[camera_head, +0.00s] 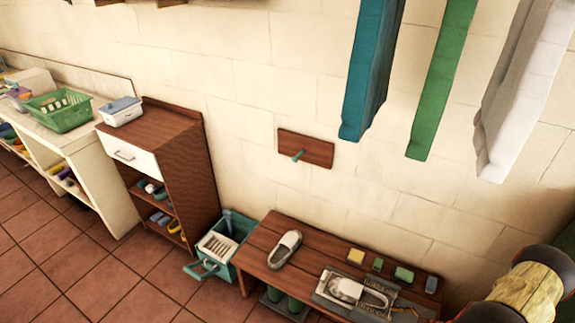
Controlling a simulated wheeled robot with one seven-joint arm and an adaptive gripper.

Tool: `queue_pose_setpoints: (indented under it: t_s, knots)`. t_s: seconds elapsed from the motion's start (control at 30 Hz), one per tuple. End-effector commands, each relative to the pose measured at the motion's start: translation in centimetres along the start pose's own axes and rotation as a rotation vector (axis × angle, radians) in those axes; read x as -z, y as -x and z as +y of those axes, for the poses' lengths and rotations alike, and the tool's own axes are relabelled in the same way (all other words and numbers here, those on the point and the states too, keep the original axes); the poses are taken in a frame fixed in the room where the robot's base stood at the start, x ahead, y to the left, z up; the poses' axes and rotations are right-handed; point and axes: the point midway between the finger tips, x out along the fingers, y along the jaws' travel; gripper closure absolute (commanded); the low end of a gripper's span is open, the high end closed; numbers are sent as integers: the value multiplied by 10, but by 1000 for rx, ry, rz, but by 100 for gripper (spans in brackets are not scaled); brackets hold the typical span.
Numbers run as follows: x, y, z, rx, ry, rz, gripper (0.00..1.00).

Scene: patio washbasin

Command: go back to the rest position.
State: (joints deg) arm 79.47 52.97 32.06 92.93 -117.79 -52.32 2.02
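My gripper does not show in the head view. A dark and yellow jointed part, which looks like a piece of my arm, enters at the lower right corner and hides the right end of the low wooden bench (262,243). On the bench lie a pale shoe (285,249) and another pale shoe (357,291) on a grey tray (330,305). Whether my gripper holds anything cannot be seen.
Yellow, green and blue-grey blocks sit along the bench's back. Blue, green and white cloths (370,70) hang above. A teal crate (240,228) stands between the bench and a brown cabinet (185,160). Tiled floor (90,265) at lower left is clear.

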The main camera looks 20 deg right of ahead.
Motion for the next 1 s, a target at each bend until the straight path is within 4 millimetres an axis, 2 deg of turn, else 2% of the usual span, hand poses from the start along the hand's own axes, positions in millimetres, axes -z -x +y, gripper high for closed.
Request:
queue_pose_setpoints:
  t_s: [0.17, 0.27, 0.37, 0.47, 0.53, 0.6, 0.67, 0.8, 0.87, 1.0]
  knots:
    - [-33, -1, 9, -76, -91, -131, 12]
    - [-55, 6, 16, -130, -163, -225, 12]
    - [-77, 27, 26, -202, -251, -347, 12]
    - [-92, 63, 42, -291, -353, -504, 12]
    - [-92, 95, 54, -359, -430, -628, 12]
    - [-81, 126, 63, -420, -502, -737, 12]
    - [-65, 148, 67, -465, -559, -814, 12]
    - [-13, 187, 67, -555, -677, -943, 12]
    - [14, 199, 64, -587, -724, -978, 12]
    - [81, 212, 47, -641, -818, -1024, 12]
